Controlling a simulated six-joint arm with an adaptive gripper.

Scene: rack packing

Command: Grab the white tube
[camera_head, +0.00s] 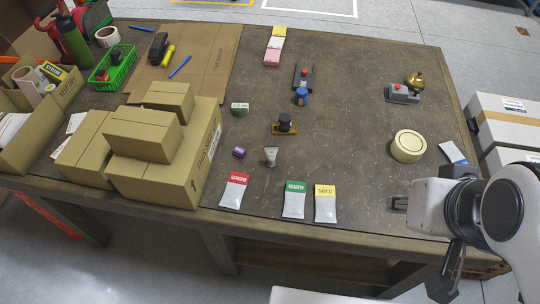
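A small white tube (271,156) stands or lies on the brown table left of its middle; its exact pose is too small to tell. A small purple item (239,152) is just left of it, and a dark stamp on a wooden base (285,125) is behind it. My gripper (398,203) is at the right front of the table, well to the right of the tube and apart from it.
Red, green and yellow-topped packets (294,200) lie in front of the tube. Stacked cardboard boxes (160,160) stand to its left. A cream round container (408,146) sits to the right. The table between the tube and this container is mostly clear.

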